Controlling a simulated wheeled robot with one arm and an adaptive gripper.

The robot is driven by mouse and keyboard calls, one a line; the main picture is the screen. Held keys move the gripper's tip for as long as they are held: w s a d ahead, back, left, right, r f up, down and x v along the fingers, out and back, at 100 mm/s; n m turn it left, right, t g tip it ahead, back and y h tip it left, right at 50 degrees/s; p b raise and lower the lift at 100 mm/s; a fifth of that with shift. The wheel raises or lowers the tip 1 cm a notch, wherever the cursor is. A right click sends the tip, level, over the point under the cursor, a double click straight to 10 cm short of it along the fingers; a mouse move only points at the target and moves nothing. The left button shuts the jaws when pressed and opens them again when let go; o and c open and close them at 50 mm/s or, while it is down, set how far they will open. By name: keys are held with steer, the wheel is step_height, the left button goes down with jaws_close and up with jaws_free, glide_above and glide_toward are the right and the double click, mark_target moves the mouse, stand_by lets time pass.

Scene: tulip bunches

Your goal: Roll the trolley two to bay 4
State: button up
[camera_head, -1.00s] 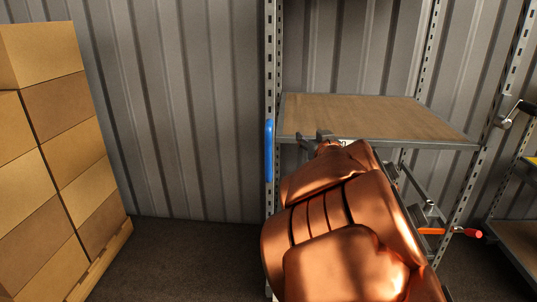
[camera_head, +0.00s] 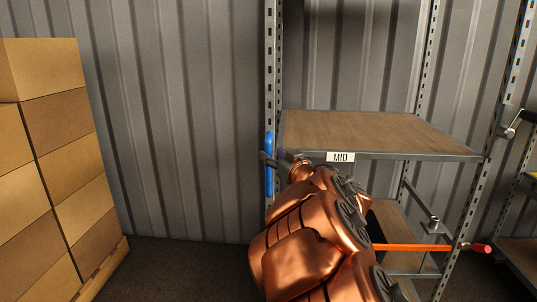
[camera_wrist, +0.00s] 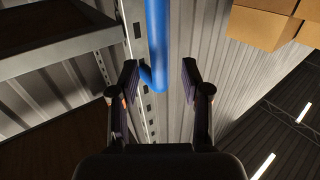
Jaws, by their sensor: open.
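A tall metal shelf unit has perforated uprights, a wooden shelf (camera_head: 365,131) and a "MID" label (camera_head: 340,157). I see no trolley number or bay number, and cannot tell whether this unit is trolley two. A vertical blue handle (camera_head: 269,150) is on its left upright; it also shows in the wrist view (camera_wrist: 157,40). My gripper (camera_head: 276,157) is at the handle's lower half. In the wrist view my gripper (camera_wrist: 160,78) is open, with the handle's lower end in line with the gap between the fingers. I cannot tell whether they touch it.
Stacked cardboard boxes (camera_head: 62,150) stand on a pallet at the left. An orange bar (camera_head: 415,247) with a red end crosses the unit's lower right. Another rack stands at the far right. A corrugated wall closes the back. Floor (camera_head: 190,265) is clear between boxes and unit.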

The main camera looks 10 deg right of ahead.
mark_target(270, 153)
steer(key=shift+x, duration=1.7)
steer(key=shift+c, duration=0.2)
jaws_close()
